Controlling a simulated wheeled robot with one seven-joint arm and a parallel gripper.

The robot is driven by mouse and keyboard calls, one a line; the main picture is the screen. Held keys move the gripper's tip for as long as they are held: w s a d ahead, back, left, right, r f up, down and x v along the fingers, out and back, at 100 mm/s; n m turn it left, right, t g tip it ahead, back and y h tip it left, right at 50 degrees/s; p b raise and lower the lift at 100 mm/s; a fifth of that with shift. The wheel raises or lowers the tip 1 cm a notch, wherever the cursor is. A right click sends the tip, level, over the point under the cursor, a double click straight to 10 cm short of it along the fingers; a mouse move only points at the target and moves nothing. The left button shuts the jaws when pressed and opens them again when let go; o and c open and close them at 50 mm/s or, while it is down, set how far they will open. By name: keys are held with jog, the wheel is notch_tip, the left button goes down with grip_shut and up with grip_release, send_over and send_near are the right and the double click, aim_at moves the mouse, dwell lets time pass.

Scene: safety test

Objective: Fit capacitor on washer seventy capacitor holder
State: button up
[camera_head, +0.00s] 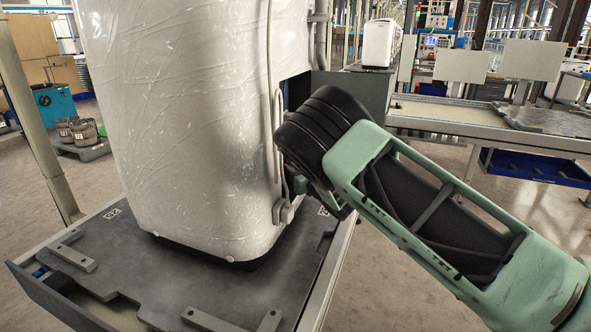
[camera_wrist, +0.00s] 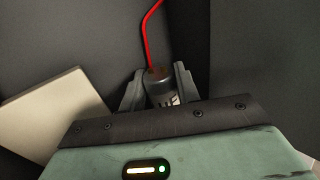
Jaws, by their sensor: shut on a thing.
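The washer (camera_head: 180,110) is a tall white unit wrapped in clear plastic, standing on a dark pallet plate (camera_head: 150,270) in the head view. My arm reaches to its right side, and its wrist hides most of the gripper there. In the wrist view my gripper (camera_wrist: 159,73) is shut on the capacitor (camera_wrist: 161,90), a short dark grey cylinder with a brownish end and pale markings. A red wire (camera_wrist: 145,35) runs up from beside the capacitor's end. Dark grey surfaces lie beyond it. I cannot make out the capacitor holder in either view.
A pale flat panel (camera_wrist: 55,120) lies at the left in the wrist view. A dark grey box-like panel (camera_head: 350,95) stands behind my wrist, beside the washer. A conveyor (camera_head: 470,125) runs behind at the right. A hose (camera_head: 278,150) runs down the washer's right edge.

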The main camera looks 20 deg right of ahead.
jog(key=shift+f+b, duration=0.2)
jog(key=shift+b, duration=0.2)
dwell(0.5)
jog(key=o, duration=1.1)
jog(key=shift+c, duration=0.2)
jog(key=v, duration=1.7)
jog(key=shift+s+d, duration=0.2)
jog(key=shift+s, duration=0.05)
